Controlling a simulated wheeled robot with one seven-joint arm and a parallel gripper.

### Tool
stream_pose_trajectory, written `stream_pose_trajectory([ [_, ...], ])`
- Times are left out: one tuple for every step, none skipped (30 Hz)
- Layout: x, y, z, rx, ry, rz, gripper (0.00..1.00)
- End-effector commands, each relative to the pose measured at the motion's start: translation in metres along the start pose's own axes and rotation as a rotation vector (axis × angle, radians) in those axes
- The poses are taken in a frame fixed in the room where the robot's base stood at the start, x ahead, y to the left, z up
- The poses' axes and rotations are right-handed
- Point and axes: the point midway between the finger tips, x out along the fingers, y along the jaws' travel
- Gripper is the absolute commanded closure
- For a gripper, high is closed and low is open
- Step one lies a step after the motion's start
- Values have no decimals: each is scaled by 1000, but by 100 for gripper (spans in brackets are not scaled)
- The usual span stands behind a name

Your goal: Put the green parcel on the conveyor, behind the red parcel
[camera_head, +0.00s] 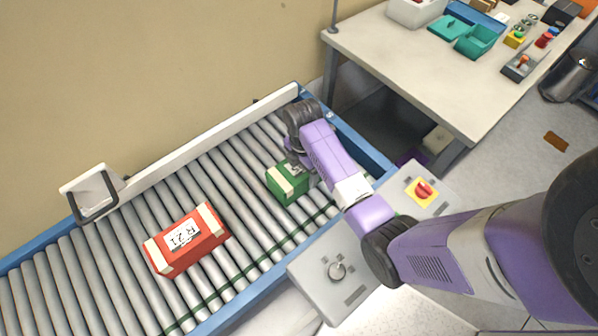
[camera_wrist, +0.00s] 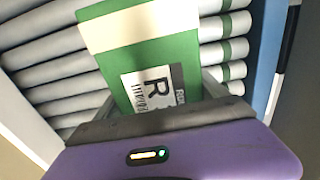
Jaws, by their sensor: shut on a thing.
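The green parcel (camera_head: 285,183) has pale tape bands and is at the right part of the roller conveyor (camera_head: 235,165), under my gripper. In the wrist view the green parcel (camera_wrist: 185,55) shows a white label with an R, and rollers lie behind it. My gripper (camera_head: 300,172) is shut on the green parcel; the fingertips are mostly hidden by the wrist. I cannot tell whether the parcel touches the rollers. The red parcel (camera_head: 188,240), labelled R21, lies on the rollers to the lower left, with a gap of several rollers between the two.
A white guard rail (camera_head: 215,145) runs along the conveyor's far side, with a framed bracket (camera_head: 92,192) at left. Control boxes with a grey knob (camera_head: 337,271) and a red switch (camera_head: 424,192) stand at the near side. A table (camera_head: 400,70) with bins is at upper right.

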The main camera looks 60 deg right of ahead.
Motion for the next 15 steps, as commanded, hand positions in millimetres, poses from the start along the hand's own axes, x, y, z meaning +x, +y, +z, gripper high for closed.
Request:
stream_pose_trajectory([
  [-2, 1, 0, 0, -1, 2, 88],
  [-2, 1, 0, 0, -1, 2, 88],
  [-2, 1, 0, 0, 0, 2, 88],
  [-2, 1, 0, 0, 0, 1, 88],
  [-1, 1, 0, 0, 0, 1, 88],
  [0, 1, 0, 0, 0, 1, 88],
  [1, 1, 0, 0, 0, 1, 88],
  [2, 0, 0, 0, 0, -1, 16],
  [2, 0, 0, 0, 0, 0, 8],
  [2, 0, 0, 0, 0, 0, 3],
  [2, 0, 0, 0, 0, 0, 0],
  [2, 0, 0, 0, 0, -1, 0],
  [2, 0, 0, 0, 0, -1, 0],
  [2, 0, 0, 0, 0, -1, 0],
  [2, 0, 0, 0, 0, -1, 0],
])
